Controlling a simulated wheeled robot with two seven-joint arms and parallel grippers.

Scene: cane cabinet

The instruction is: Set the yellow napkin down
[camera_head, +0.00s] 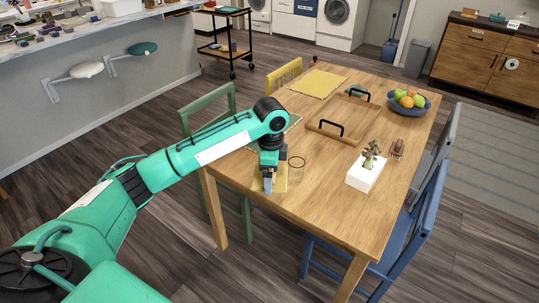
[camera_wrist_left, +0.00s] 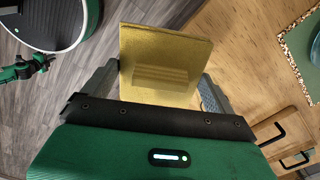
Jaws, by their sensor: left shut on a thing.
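The yellow napkin (camera_head: 282,184) is a flat square piece at the near-left edge of the wooden table (camera_head: 330,190). My left gripper (camera_head: 268,184) points down over it and is shut on it. In the left wrist view the napkin (camera_wrist_left: 165,45) spans the space between the two fingers of the left gripper (camera_wrist_left: 160,85), with floor to its left and tabletop to its right. I cannot tell whether the napkin touches the table.
A clear glass (camera_head: 297,168) stands just right of the napkin. A green placemat (camera_head: 292,122) lies behind my left wrist. The table's near middle is bare.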

